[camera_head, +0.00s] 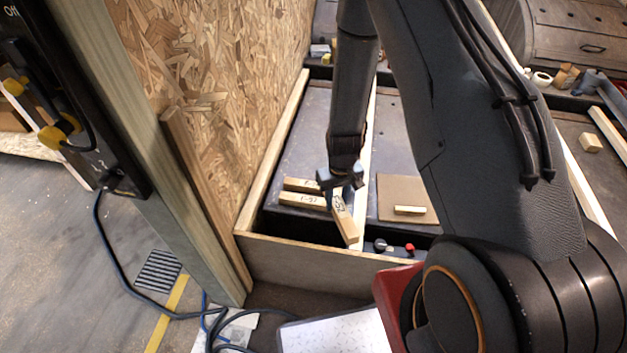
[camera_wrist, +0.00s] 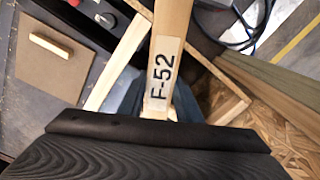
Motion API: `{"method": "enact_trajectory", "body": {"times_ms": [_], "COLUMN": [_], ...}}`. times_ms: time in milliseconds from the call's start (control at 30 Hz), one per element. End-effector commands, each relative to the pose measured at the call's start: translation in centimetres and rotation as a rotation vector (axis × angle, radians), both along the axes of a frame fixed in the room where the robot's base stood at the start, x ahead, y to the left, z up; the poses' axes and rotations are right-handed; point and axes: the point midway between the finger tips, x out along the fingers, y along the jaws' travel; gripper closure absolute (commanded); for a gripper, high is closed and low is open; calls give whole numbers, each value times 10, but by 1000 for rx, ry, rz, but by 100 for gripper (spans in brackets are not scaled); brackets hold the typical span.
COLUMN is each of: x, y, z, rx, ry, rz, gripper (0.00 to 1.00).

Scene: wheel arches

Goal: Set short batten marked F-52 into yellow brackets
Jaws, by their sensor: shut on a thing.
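My gripper (camera_head: 342,188) is shut on the short batten marked F-52 (camera_head: 346,219), a pale wooden strip with a white label. In the head view the batten slants down to the right from the jaws, over the front of a dark bay. In the wrist view the F-52 label (camera_wrist: 162,75) is readable. The batten runs up from my gripper (camera_wrist: 158,106) and out of the top edge. I cannot make out any yellow brackets for certain in either view.
Two other labelled battens (camera_head: 302,199) lie just left of my gripper. A brown board (camera_head: 399,188) with a small wood strip (camera_head: 410,210) lies to the right. A wooden rail (camera_head: 300,250) closes the bay's front. A chipboard wall (camera_head: 225,85) stands left.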

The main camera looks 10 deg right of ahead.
Motion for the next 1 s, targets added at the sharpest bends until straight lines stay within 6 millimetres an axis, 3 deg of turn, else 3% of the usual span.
{"method": "enact_trajectory", "body": {"times_ms": [33,300,1000], "x": [14,64,188], "y": [1,4,7], "z": [-13,-40,-92], "rx": [2,11,24], "ry": [-4,-9,-27], "rz": [25,169,544], "gripper": [100,100,100]}}
